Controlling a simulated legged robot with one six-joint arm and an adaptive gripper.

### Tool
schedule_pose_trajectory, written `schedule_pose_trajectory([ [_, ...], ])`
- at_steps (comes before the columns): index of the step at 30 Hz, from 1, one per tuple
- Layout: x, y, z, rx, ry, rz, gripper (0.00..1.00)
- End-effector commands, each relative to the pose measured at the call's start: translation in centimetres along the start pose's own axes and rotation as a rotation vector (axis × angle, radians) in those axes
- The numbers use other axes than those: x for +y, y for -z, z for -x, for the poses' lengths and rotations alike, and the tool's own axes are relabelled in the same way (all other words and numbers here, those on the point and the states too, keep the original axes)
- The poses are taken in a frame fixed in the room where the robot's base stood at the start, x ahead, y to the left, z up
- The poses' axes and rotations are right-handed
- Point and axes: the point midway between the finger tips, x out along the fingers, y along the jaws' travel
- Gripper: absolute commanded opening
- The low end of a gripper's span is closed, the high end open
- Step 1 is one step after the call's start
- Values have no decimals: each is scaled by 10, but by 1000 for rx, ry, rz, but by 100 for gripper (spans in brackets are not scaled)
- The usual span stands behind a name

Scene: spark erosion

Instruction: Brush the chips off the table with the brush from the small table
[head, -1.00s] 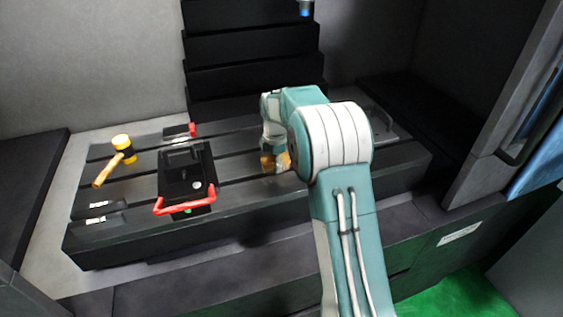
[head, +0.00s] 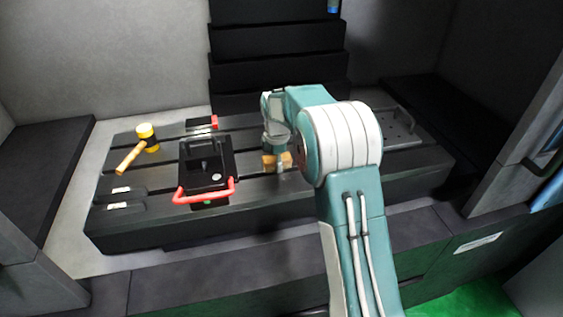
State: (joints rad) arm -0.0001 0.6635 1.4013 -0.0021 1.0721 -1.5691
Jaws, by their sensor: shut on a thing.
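My gripper (head: 276,143) is at the middle of the dark slotted machine table (head: 245,218), pointing down and largely hidden behind my own arm. It is shut on a tan wooden-looking piece, seemingly the brush (head: 270,162), which is at or just above the table top. The brush's bristles cannot be made out. No chips can be made out on the table at this size. The small table is not recognisable in view.
A black vise-like block with a red handle (head: 205,190) stands left of my gripper. A yellow-headed mallet (head: 147,132) lies at the table's left. A perforated plate with a handle (head: 398,132) is at the right. Grey walls and black stepped covers (head: 275,75) close the back.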

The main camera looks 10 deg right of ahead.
Motion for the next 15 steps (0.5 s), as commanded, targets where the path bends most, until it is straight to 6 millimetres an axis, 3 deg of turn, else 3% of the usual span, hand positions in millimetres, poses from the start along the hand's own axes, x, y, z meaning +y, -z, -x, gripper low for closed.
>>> schedule_pose_trajectory([
  [8, 12, -1, 1, 0, 0, 0, 4],
  [15, 11, -16, 0, 0, 0, -1, 4],
])
